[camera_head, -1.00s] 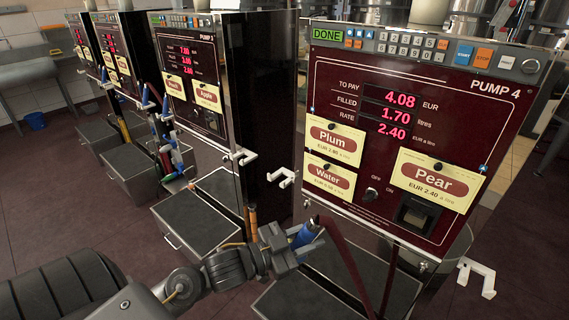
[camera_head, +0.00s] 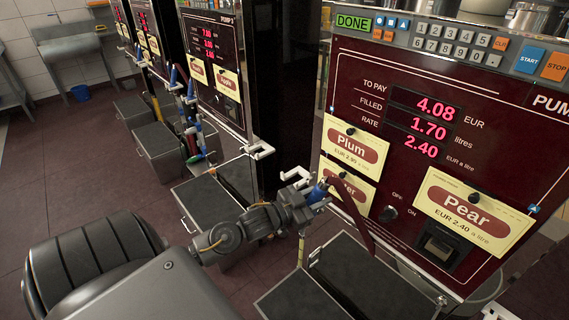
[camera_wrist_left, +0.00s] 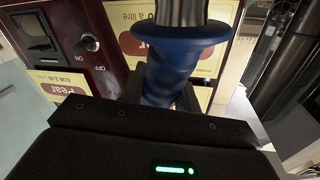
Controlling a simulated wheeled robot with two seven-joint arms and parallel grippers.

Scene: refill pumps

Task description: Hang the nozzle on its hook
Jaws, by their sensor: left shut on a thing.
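My left gripper (camera_head: 308,203) is shut on the blue nozzle (camera_head: 320,191) at the lower left edge of Pump 4, in front of the Water label. In the left wrist view the blue grip of the nozzle (camera_wrist_left: 172,78) with its round collar stands upright in the jaws. A dark red hose (camera_head: 352,215) runs from the nozzle and hangs down at its right. A white hook (camera_head: 294,173) sticks out from the left side of Pump 4, just above and left of the gripper; the nozzle looks apart from it. My right gripper is not in view.
Pump 4's panel (camera_head: 470,95) shows DONE. Its Plum (camera_head: 355,150) and Pear (camera_head: 470,215) labels and switch (camera_head: 388,214) are close by. Pump 3 (camera_head: 215,60) has its own white hook (camera_head: 257,150). A dark box (camera_head: 360,275) stands below; floor is free at left.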

